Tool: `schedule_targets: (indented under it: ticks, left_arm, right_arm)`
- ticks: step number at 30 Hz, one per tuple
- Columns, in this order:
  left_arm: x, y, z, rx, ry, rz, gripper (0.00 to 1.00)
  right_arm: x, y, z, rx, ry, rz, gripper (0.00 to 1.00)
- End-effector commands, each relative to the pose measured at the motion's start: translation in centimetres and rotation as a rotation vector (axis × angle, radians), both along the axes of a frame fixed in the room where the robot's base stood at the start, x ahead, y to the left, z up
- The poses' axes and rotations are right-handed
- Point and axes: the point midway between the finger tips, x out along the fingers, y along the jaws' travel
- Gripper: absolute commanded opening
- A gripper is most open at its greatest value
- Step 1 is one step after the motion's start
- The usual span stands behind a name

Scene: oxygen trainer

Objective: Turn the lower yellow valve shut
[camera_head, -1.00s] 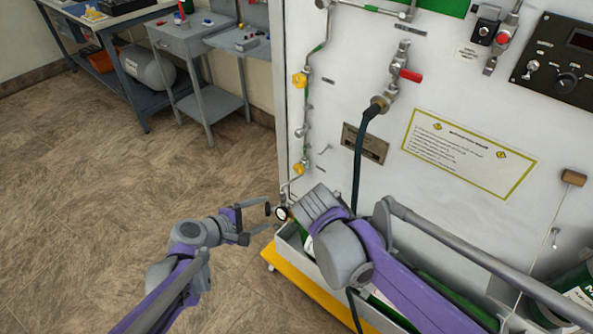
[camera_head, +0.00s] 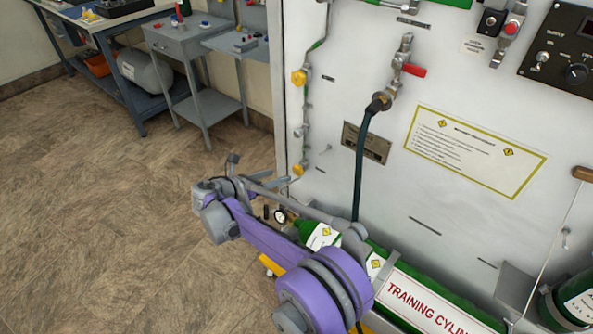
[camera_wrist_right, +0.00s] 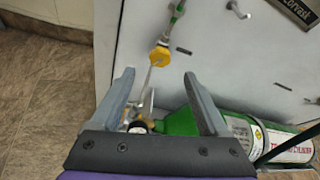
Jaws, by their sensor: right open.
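The lower yellow valve (camera_head: 299,169) sits low on the pipe at the left edge of the white panel. In the right wrist view, a yellow valve knob (camera_wrist_right: 160,53) lies ahead of and between the fingertips, with a thin metal rod or pipe running down from it. My right gripper (camera_head: 284,182) is just left of the lower valve; in the wrist view its two grey fingers (camera_wrist_right: 154,76) are apart and empty. No contact with the knob shows. My left gripper is not in view.
An upper yellow valve (camera_head: 299,77) is on the same pipe. A gauge (camera_head: 281,215) and a green training cylinder (camera_head: 425,303) lie below. A dark hose (camera_head: 359,170) hangs from a fitting with a red handle (camera_head: 414,70). Floor at left is clear.

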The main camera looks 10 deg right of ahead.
Motion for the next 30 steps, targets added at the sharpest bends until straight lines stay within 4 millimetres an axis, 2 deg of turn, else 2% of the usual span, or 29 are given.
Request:
schedule_targets:
  ticks: [9, 15, 21, 28, 30]
  left_arm:
    - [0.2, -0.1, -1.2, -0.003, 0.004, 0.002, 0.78]
    - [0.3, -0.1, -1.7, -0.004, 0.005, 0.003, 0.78]
    - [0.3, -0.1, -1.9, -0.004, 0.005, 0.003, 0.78]
    - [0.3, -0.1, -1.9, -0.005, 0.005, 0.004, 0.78]
    - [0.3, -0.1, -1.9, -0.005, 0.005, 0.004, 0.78]
  right_arm:
    - [2.8, -4.9, -2.4, 0.002, 0.0, -0.003, 0.78]
    - [4.2, -7.1, -3.3, 0.003, 0.0, -0.003, 0.78]
    - [4.7, -7.9, -3.7, 0.005, -0.002, -0.001, 0.78]
    - [4.8, -7.9, -3.6, 0.005, -0.002, -0.001, 0.78]
    - [4.7, -7.9, -3.6, 0.005, -0.002, -0.001, 0.67]
